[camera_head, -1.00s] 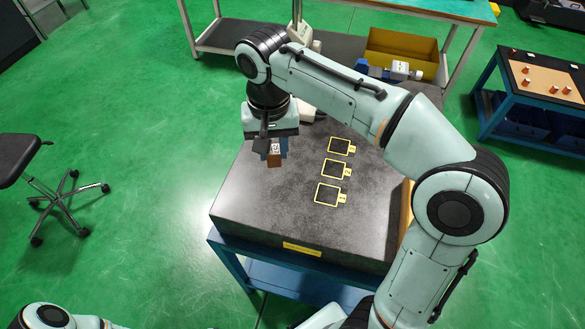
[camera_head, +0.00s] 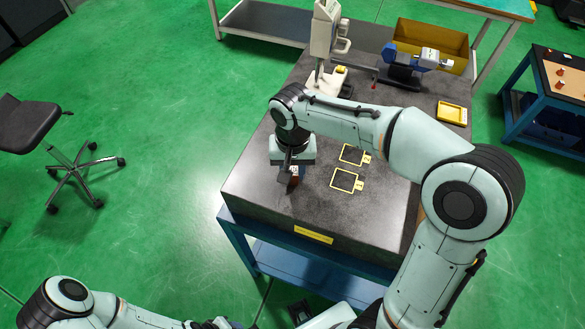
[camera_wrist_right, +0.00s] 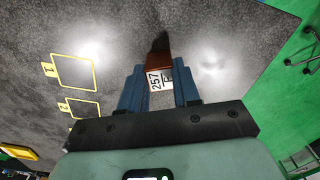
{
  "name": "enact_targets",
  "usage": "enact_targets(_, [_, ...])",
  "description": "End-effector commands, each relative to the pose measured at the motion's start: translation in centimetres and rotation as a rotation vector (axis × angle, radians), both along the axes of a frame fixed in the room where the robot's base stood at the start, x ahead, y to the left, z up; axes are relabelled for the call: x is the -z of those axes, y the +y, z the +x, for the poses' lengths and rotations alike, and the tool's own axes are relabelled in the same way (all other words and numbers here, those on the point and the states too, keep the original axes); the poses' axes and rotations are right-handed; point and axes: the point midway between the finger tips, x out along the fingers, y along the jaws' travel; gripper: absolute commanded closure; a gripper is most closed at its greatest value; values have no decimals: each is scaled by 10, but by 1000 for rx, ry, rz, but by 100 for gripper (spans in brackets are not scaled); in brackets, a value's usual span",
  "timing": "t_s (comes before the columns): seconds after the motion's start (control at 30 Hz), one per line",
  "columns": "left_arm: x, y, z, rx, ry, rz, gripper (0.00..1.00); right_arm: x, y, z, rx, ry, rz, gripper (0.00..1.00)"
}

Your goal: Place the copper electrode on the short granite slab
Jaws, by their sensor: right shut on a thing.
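The copper electrode (camera_head: 294,181) is a small brown block with a white printed label. My right gripper (camera_head: 291,174) is shut on it, over the left part of the dark granite slab (camera_head: 316,208). In the right wrist view the electrode (camera_wrist_right: 158,62) sits between the two blue fingers of the gripper (camera_wrist_right: 160,88), its label facing the camera. A dark shadow joins its far end on the slab (camera_wrist_right: 120,30); I cannot tell whether it touches the stone. My left arm shows at the lower left, but its gripper is not in view.
Yellow-outlined squares (camera_head: 345,180) lie on the slab right of the electrode. Behind are a white instrument stand (camera_head: 323,40), a blue device (camera_head: 405,58), a yellow bin (camera_head: 440,42) and a small yellow tray (camera_head: 452,113). A stool (camera_head: 30,125) stands left on open green floor.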

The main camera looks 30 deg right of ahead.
Motion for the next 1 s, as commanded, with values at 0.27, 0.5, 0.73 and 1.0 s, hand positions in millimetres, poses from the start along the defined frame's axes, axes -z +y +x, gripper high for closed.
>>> enact_targets(0.27, [2, 0, -1, 0, 1, 0, 57, 2, 0, 0, 0, -1, 0, 100])
enact_targets(0.5, [2, 0, -1, 0, 1, 0, 57, 2, 0, 0, 0, 0, 0, 43])
enact_targets(0.73, [-1, 0, 1, 0, -1, 0, 57, -2, 0, 1, 0, -1, 0, 43])
enact_targets(1.0, [-10, 0, 6, 0, -7, 0, 57, -47, 0, 2, 0, -7, 2, 43])
